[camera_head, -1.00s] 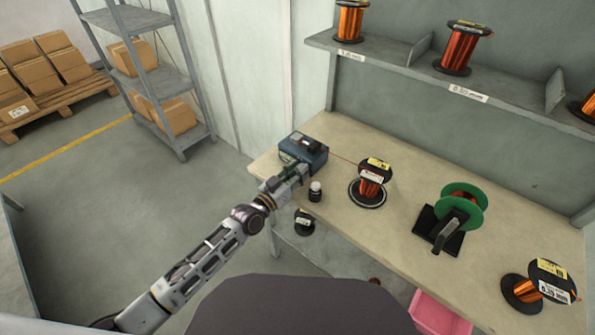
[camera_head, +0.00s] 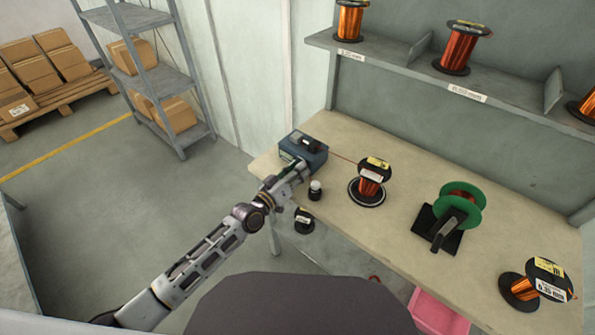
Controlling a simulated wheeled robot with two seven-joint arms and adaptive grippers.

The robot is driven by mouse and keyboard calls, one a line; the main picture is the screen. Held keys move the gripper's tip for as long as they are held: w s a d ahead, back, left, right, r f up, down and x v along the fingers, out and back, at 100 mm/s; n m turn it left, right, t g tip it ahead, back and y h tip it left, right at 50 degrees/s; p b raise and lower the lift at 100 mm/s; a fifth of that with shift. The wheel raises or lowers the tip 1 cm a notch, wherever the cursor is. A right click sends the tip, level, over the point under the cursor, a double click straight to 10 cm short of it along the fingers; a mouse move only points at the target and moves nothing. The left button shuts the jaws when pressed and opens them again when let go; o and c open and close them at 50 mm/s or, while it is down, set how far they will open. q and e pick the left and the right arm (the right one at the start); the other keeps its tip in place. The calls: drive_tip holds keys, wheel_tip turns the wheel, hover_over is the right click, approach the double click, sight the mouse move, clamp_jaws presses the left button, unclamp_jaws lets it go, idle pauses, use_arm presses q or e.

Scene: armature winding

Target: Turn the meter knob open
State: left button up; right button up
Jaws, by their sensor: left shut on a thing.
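The meter (camera_head: 312,150) is a blue-grey box with a dark top, at the far left end of the workbench. My left gripper (camera_head: 296,169) is at the meter's front face, shut on the meter knob. The knob itself is hidden behind the gripper. A thin red wire runs from the meter's right side to a copper wire spool (camera_head: 370,180). My right gripper is not in view.
A green winder (camera_head: 459,210) and another spool (camera_head: 540,283) are farther right on the workbench (camera_head: 400,243). A shelf (camera_head: 420,62) with spools hangs above.

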use_arm(q)
drive_tip(key=o, duration=1)
drive_tip(key=shift+o, duration=0.3)
drive_tip(key=shift+f, duration=0.1)
drive_tip(key=shift+s+a+f, duration=0.15)
drive_tip(key=shift+s+a, duration=0.15)
drive_tip(key=shift+s, duration=0.2)
drive_tip(key=shift+v, duration=3.5)
